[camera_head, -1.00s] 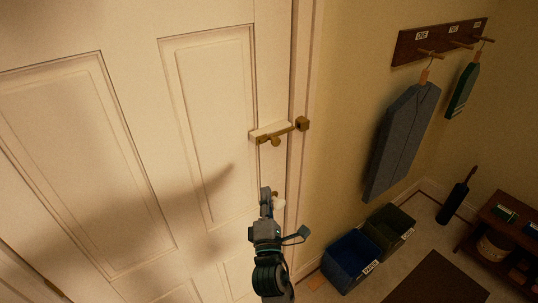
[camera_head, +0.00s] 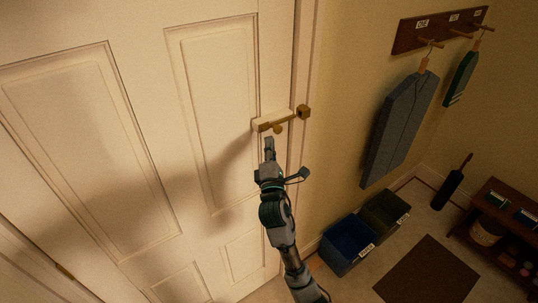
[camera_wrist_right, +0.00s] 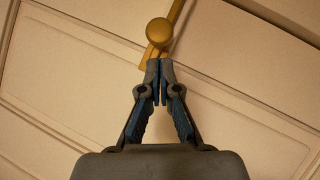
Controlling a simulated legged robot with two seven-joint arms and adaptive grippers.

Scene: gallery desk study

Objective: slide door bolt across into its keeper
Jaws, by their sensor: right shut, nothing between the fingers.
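The brass door bolt (camera_head: 288,119) lies on a pale backing plate (camera_head: 270,117) near the white door's right edge. Its round knob (camera_head: 278,129) sticks out from the bar. The brass keeper (camera_head: 303,112) sits on the door frame to the right. The bar's right end comes up close to the keeper; I cannot tell whether it is inside. My right gripper (camera_head: 269,142) is shut and empty, just below and slightly left of the knob. In the wrist view the shut fingertips (camera_wrist_right: 159,66) point at the knob (camera_wrist_right: 159,31), with a small gap showing. My left gripper is out of view.
A blue bin (camera_head: 347,243) and a dark green bin (camera_head: 384,212) stand on the floor below. A dark mat (camera_head: 428,272) and a low shelf (camera_head: 500,222) are further right.

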